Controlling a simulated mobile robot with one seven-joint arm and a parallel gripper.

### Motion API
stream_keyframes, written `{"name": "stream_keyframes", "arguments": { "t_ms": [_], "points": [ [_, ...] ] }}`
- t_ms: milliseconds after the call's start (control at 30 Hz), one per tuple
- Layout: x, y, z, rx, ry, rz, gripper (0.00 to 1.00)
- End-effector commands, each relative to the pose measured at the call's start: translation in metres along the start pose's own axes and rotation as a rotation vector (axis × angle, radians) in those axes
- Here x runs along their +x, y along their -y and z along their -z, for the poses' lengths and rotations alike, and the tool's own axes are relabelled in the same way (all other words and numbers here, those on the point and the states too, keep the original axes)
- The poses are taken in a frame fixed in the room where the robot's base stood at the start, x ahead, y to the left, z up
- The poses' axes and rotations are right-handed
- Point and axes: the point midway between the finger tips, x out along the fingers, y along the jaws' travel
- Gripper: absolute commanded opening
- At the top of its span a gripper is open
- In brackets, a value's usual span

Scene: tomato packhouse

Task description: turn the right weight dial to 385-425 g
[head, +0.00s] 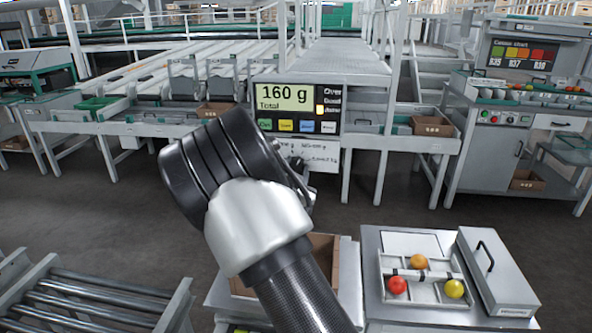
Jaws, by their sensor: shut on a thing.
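The dial panel (326,158) is a pale plate with small printed labels, below the display in the head view. My gripper (299,168) is at this panel, mostly hidden behind my own wrist. It is shut on a small dark knob there, which I take to be the right weight dial. The knob's pointer and setting are too small and covered to read. The left part of the panel is hidden behind my arm. The display (297,97) above reads "160 g Total", with coloured buttons under it.
A tray (432,292) with red, orange and yellow tomatoes stands at the front right, next to a grey lid with a handle (490,256). A cardboard box (322,262) is partly behind my arm. A roller conveyor (100,298) lies at the front left. Open floor separates these from the machine.

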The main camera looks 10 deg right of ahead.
Motion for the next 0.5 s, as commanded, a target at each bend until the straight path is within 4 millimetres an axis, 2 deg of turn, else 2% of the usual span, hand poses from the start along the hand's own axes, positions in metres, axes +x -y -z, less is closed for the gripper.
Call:
{"name": "stream_keyframes", "arguments": {
  "t_ms": [100,133,233,500],
  "points": [
    [-0.0002,0.0013,-0.0004,0.0,0.001,0.002,0.12],
    [-0.0002,0.0013,-0.0004,-0.001,0.001,0.002,0.36],
    [-0.0002,0.0011,-0.0004,-0.001,0.001,0.002,0.53],
    [-0.0002,0.0004,-0.0003,-0.001,0.001,0.001,0.53]
  ]
}}
